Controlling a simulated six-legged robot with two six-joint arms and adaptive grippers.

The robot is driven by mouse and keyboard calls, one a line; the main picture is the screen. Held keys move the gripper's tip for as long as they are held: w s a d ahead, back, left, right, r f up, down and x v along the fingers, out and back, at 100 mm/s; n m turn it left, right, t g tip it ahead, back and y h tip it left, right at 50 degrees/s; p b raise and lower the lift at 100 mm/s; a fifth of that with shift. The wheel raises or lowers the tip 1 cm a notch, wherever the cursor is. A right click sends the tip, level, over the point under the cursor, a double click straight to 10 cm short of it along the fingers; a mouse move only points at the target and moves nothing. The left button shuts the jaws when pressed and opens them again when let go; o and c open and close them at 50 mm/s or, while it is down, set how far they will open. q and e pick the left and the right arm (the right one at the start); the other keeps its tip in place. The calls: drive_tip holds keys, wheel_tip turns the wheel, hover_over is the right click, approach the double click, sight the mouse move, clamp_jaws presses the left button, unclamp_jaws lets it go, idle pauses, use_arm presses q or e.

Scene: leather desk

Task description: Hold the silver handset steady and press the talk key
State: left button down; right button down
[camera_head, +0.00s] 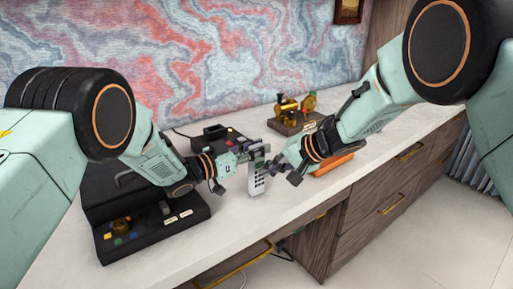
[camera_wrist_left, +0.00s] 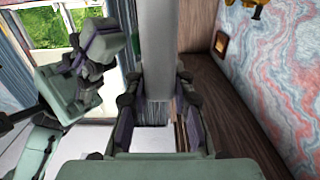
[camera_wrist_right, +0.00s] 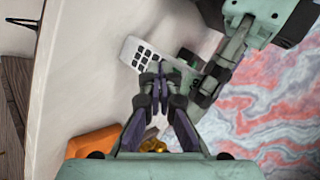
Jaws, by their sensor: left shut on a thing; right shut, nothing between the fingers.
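The silver handset (camera_head: 257,186), pale grey with dark keys, is upright near the desk's front edge. My left gripper (camera_head: 254,160) is shut on its upper part. In the left wrist view the handset (camera_wrist_left: 158,65) is a grey bar between the left fingers. In the right wrist view its dark keypad (camera_wrist_right: 143,58) shows just beyond the tips of my right gripper (camera_wrist_right: 160,82). My right gripper is shut and empty, to the right of the handset in the head view (camera_head: 280,165). I cannot tell whether its tips touch the handset, or which key is the talk key.
A black console (camera_head: 150,235) is on the left, with a black box (camera_head: 213,137) behind the left gripper. A brass device (camera_head: 292,112) stands at the back. An orange object (camera_head: 333,164) lies under my right arm. The pale desktop (camera_head: 400,128) is clear at right.

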drive_tip(key=shift+s+d, duration=0.1)
drive_tip(key=shift+s, duration=0.05)
use_arm(q)
drive_tip(key=shift+r, duration=0.1)
drive_tip(key=c, duration=1.1)
unclamp_jaws()
drive_tip(key=shift+o, duration=0.2)
use_arm(e)
drive_tip(key=s+d, duration=0.3)
drive_tip(key=s, duration=0.2)
drive_tip(key=shift+d, duration=0.2)
use_arm(q)
drive_tip(key=shift+a, duration=0.1)
